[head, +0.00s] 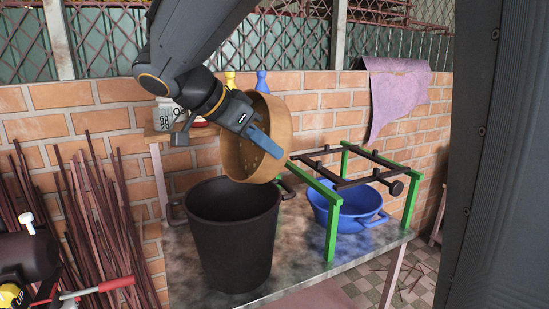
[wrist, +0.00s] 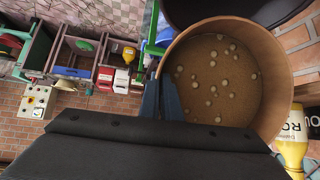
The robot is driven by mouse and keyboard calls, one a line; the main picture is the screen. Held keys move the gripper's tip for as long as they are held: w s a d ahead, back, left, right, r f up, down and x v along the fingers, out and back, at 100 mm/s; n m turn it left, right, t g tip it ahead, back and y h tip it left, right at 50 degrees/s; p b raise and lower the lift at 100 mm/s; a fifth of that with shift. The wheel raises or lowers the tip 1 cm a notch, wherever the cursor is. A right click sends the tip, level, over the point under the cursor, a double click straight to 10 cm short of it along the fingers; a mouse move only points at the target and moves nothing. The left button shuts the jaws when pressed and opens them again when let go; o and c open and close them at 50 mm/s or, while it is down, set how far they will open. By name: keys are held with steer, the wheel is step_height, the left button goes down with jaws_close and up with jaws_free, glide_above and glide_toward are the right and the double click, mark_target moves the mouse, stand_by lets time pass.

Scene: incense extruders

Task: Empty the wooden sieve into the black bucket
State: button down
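The wooden sieve (head: 274,125) is a round tan hoop, tipped steeply on its side above the black bucket. My gripper (head: 265,141) is shut on its rim. In the wrist view the sieve (wrist: 258,55) shows its inside, with several small pale lumps (wrist: 224,84) on its brown mesh. The gripper fingers (wrist: 160,98) clasp the rim at the left there. The black bucket (head: 230,240) stands upright and open on the table, and its inside is dark, so I cannot see what it holds. Part of a dark round rim (wrist: 235,12) shows beyond the sieve in the wrist view.
A green and black frame (head: 333,222) stands right of the bucket, with a blue pot (head: 352,207) beneath it. The stone-topped table (head: 190,262) carries these. Bundled sticks (head: 95,215) lean on the brick wall at left. A yellow bottle (wrist: 293,150) shows in the wrist view.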

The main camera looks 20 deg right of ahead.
steer(key=a+h+b, duration=0.1)
steer(key=h+b, duration=0.1)
steer(key=a+h+b, duration=0.2)
steer(key=s+a+t+h+b, duration=0.1)
steer(key=a+h+b, duration=0.1)
steer(key=shift+a+f+b, duration=0.2)
steer(key=shift+f+b, duration=0.15)
steer(key=shift+f, duration=0.05)
stand_by(0.4)
step_height(320, 180, up, 6)
steer(key=p, duration=0.2)
steer(key=shift+p, duration=0.3)
